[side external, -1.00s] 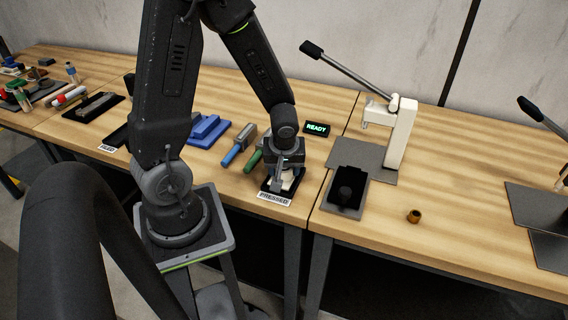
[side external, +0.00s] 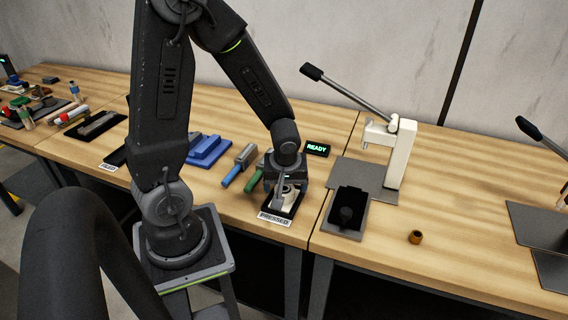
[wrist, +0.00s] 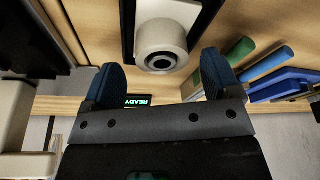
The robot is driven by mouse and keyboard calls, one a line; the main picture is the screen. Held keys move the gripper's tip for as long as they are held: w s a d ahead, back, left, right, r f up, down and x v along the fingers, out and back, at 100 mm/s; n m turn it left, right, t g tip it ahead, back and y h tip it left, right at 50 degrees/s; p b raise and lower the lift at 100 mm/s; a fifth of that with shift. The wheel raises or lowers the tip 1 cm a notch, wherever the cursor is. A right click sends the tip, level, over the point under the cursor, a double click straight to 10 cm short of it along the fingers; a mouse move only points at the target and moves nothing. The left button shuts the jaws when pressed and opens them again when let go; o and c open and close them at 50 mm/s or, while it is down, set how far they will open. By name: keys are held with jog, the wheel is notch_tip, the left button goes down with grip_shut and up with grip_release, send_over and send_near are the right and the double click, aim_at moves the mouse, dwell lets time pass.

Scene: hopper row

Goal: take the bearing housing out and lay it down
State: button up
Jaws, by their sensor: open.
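The bearing housing (side external: 289,199) is a cream-white round part with a dark bore. It stands upright in the black tray (side external: 295,211) with the "PRESSED" label (side external: 274,219). In the wrist view the housing (wrist: 161,46) lies just beyond my fingertips, with its bore facing the camera. My gripper (side external: 285,193) is over the tray, open and empty, pointing down. In the wrist view its blue-padded fingers (wrist: 162,66) are spread wide, one towards each side of the housing. One finger partly hides the housing in the side view.
Green-handled (side external: 255,180) and blue-handled (side external: 232,174) tools lie left of the tray, with a blue block (side external: 206,148) beyond. A lit "READY" display (side external: 316,149) stands behind. Right are a dark fixture (side external: 346,212), a white lever press (side external: 399,150) and a brass bushing (side external: 415,237).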

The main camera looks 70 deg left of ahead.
jog(key=s+d+r+m+t+h, duration=0.1)
jog(key=s+d+r+m+t, duration=0.1)
jog(key=d+r+m, duration=0.4)
jog(key=s+d+r+m+t+h, duration=0.2)
jog(key=s+d+r+m, duration=0.2)
jog(key=r, duration=1)
jog(key=shift+s+d+r+m, duration=0.25)
jog(key=shift+s+d+m, duration=0.15)
jog(key=shift+d+m, duration=1.1)
jog(key=shift+a+m, duration=0.3)
jog(key=shift+a, duration=0.05)
